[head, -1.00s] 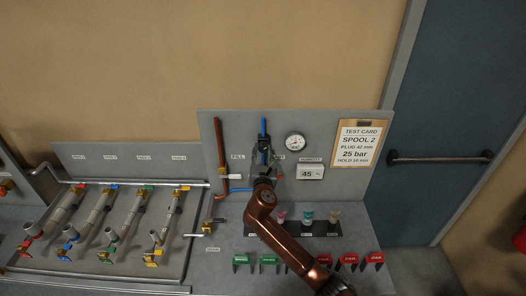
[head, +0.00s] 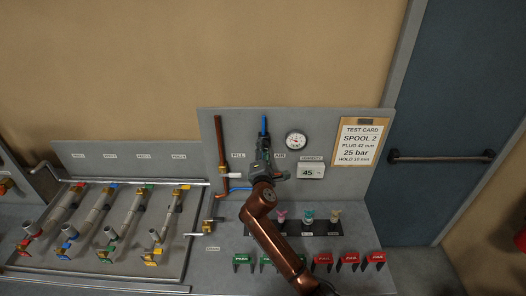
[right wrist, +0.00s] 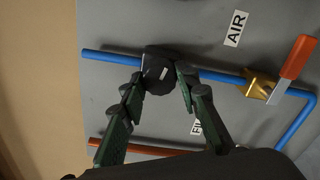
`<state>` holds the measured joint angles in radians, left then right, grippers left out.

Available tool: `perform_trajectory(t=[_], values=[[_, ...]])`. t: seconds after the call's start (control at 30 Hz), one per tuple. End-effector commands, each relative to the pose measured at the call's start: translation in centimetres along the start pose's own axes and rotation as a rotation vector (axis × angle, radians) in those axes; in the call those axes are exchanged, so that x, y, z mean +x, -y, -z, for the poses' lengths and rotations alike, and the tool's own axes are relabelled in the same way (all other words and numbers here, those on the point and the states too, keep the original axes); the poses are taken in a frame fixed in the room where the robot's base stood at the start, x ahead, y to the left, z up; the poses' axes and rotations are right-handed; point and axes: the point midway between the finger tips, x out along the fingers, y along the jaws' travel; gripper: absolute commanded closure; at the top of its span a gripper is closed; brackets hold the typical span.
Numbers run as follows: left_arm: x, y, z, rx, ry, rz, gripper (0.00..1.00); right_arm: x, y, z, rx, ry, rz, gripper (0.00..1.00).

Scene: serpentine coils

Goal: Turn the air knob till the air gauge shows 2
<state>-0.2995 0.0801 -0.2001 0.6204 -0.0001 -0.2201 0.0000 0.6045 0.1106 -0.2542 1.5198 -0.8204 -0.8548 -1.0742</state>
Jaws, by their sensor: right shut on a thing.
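The air knob (right wrist: 158,74) is black with a white mark and sits on the blue pipe (right wrist: 110,58) in the right wrist view. My right gripper (right wrist: 161,80) is shut on it, one finger on each side. In the head view my right gripper (head: 263,153) is against the panel at the blue pipe (head: 264,124), and hides most of the knob. A round white gauge (head: 296,141) with a red mark is right of it; its lettering looks like "TEST" and its needle is too small to read. I cannot make out a separate air gauge. My left gripper is out of view.
A brass valve with an orange lever (right wrist: 293,58) is on the blue pipe beside the knob. A display reading 45 (head: 309,172) and a test card (head: 359,143) are to the right. Small coloured parts (head: 308,214) stand on the bench below, near my right arm.

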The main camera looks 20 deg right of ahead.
Motion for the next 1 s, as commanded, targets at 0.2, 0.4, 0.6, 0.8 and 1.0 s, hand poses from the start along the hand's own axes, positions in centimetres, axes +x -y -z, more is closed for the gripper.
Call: perform_trajectory(t=[0.2,0.4,0.6,0.8,1.0], values=[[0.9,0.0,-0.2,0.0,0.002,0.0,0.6,0.0,0.1,0.2,0.208,-0.002,0.0,0.95],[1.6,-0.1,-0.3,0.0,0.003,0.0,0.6,0.0,0.1,0.2,0.397,-0.001,0.001,0.95],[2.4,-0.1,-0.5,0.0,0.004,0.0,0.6,0.0,0.1,0.1,0.583,-0.001,0.002,0.95],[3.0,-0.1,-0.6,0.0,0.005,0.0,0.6,0.0,0.0,0.1,0.746,-0.002,0.001,0.95],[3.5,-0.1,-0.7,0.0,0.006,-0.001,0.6,0.0,0.0,0.1,0.867,-0.001,0.002,0.95]])
